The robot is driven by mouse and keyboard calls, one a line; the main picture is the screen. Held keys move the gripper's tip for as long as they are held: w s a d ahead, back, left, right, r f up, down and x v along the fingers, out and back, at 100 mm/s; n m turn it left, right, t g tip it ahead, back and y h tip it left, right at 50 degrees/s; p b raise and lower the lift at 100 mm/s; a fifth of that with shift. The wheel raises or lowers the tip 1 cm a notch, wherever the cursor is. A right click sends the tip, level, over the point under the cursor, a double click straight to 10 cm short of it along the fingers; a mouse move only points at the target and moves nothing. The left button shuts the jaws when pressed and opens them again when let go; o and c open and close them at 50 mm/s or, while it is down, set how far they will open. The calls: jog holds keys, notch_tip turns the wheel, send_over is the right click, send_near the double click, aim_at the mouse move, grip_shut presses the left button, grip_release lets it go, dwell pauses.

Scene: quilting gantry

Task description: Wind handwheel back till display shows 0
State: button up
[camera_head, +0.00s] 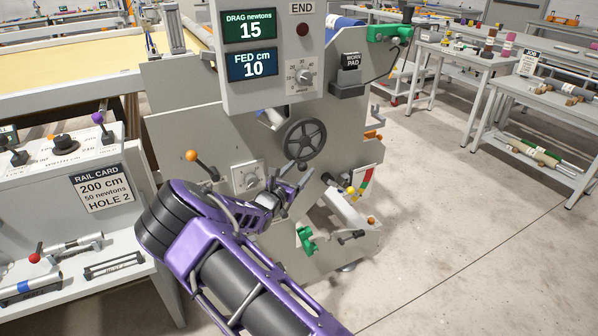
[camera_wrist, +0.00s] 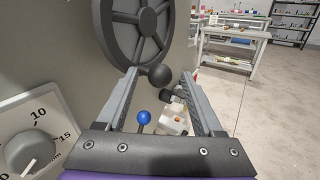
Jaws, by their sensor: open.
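The dark spoked handwheel (camera_head: 305,137) is on the front of the grey machine, and it fills the upper left of the wrist view (camera_wrist: 138,22). Its round black knob (camera_wrist: 161,75) is at the wheel's bottom. The blue FED cm display (camera_head: 252,65) above it reads 10. My gripper (camera_head: 289,180) is open just below the wheel. In the wrist view, the knob appears between the gripper's fingertips (camera_wrist: 159,77). I cannot tell whether either finger touches it.
The green DRAG newtons display (camera_head: 249,30) reads 15. A dial (camera_head: 248,178) and an orange-knobbed lever (camera_head: 199,163) are left of my gripper. A yellow-knobbed lever (camera_head: 351,190) and a green clamp (camera_head: 306,240) are to its right and below.

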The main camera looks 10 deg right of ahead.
jog(key=shift+c, duration=0.3)
grip_shut()
jog(key=shift+d, duration=0.1)
dwell(1.0)
